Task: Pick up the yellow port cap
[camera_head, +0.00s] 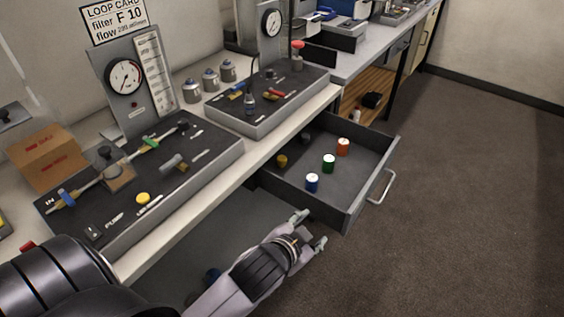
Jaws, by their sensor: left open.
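A small dull-yellow cap (282,160) lies in the open drawer (350,213), towards its left side. I take it for the yellow port cap. A round bright-yellow piece (143,198) also sits on the near panel on the bench. My left gripper (309,229) is open and empty, with its fingers apart. My right gripper is not in view.
The drawer also holds a blue vial (312,183), a green vial (328,164), an orange vial (343,147) and a dark cap (306,137). The drawer handle (381,187) juts out on the right. The bench edge (215,190) runs above my arm. The floor at right is clear.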

